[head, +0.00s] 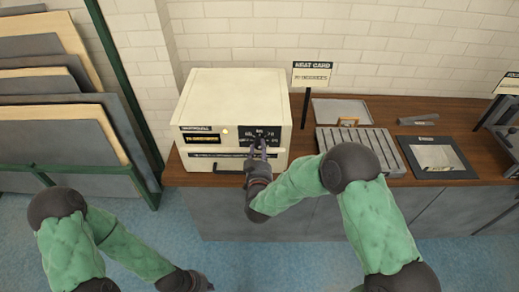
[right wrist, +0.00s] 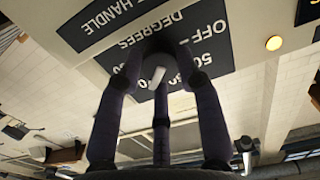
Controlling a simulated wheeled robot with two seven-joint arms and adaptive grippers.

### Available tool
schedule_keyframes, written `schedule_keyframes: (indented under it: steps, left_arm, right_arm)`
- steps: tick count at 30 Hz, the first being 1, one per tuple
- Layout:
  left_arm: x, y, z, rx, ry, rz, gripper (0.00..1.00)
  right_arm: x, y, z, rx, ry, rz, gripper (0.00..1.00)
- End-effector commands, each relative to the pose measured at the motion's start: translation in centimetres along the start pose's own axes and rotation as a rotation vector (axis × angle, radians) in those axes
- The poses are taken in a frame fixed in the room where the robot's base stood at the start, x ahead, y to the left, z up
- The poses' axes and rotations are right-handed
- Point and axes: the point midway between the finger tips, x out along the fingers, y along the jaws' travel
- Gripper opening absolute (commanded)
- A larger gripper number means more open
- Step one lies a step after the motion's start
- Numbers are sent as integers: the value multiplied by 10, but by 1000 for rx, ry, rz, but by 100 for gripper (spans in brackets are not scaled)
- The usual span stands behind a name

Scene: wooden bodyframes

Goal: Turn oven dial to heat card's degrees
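The cream oven (head: 235,95) stands on the wooden counter, with a dark dial panel (head: 272,130) on its front right. The dial (right wrist: 157,62) is a dark round knob with a white pointer mark, seen close in the right wrist view. My right gripper (head: 260,152) is at the panel, its fingers closed around the dial. The panel lettering appears upside down there, with "DEGREES", "OFF" and "50" legible.
A dark oven handle (head: 228,171) sits below the panel. Right of the oven are a ribbed grey rack (head: 360,142), a pale tray (head: 343,110) and a dark-framed tray (head: 438,160). A green-framed rack of boards (head: 60,110) stands at the left. Floor before the counter is clear.

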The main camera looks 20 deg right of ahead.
Motion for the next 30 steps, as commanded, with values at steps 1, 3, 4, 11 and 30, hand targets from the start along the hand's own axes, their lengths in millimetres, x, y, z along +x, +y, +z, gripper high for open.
schedule_keyframes:
  steps: [1, 3, 4, 11, 30]
  left_arm:
    - [0, 0, 0, 0, 0, 0, 0]
    - [0, 0, 0, 0, 0, 0, 0]
    - [0, 0, 0, 0, 0, 0, 0]
    - [1, 0, 0, 0, 0, 0, 0]
    - [1, 0, 0, 0, 0, 0, 0]
  right_arm:
    - [2, 0, -5, 3, 11, 1, 3]
    - [2, 0, -6, -1, 13, 1, 3]
    - [2, 0, -6, -8, 14, 2, 3]
    - [3, -1, -8, -68, 18, 2, 3]
    - [-1, -1, -5, -67, 11, 1, 59]
